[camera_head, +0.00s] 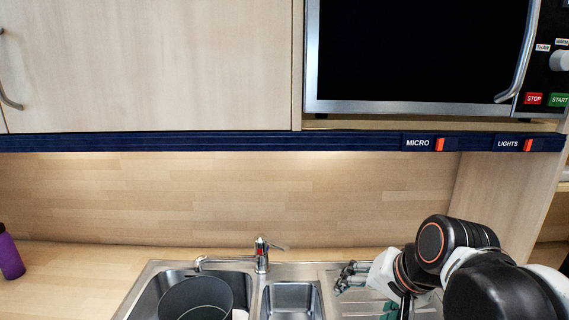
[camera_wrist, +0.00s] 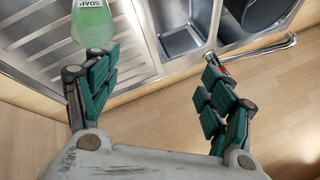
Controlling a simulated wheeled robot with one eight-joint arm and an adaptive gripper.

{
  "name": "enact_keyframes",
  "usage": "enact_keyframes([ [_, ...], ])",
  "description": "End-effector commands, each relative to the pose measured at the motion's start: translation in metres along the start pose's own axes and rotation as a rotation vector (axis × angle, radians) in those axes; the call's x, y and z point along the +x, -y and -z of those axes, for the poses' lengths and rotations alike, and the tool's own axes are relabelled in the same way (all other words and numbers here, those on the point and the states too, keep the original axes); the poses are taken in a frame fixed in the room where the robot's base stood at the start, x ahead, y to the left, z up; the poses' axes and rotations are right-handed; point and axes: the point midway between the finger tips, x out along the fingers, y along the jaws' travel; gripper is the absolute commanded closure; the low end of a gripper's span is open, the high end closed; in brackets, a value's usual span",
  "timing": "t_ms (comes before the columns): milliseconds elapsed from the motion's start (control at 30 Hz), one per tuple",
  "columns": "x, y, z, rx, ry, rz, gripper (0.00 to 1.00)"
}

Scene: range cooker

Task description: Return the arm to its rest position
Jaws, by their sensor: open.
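My gripper (camera_head: 350,277) is seen at the lower right of the head view, in front of the sink's drainboard and partly hidden by my own arm. In the wrist view my gripper (camera_wrist: 160,55) has its two green-padded fingers spread wide, with nothing between them. The arm reaches in from the right in the head view, bent low over the counter area.
A steel sink (camera_head: 150,277) holds a dark pot (camera_head: 195,300); its tap (camera_head: 262,255) stands behind. A green soap bottle (camera_wrist: 92,28) is close to the left finger in the wrist view. A microwave (camera_head: 420,106) and cupboard (camera_head: 150,65) hang above. A purple bottle (camera_head: 10,256) stands left.

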Motion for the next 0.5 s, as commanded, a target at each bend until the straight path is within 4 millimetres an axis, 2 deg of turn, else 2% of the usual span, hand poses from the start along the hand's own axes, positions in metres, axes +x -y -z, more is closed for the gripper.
enact_keyframes([
  [100,-0.01,-0.022,-0.016,-0.15,-0.049,-0.044,0.25],
  [300,-0.021,-0.056,-0.036,-0.393,-0.117,-0.122,0.25],
  [500,-0.025,-0.074,-0.045,-0.538,-0.15,-0.172,0.25],
])
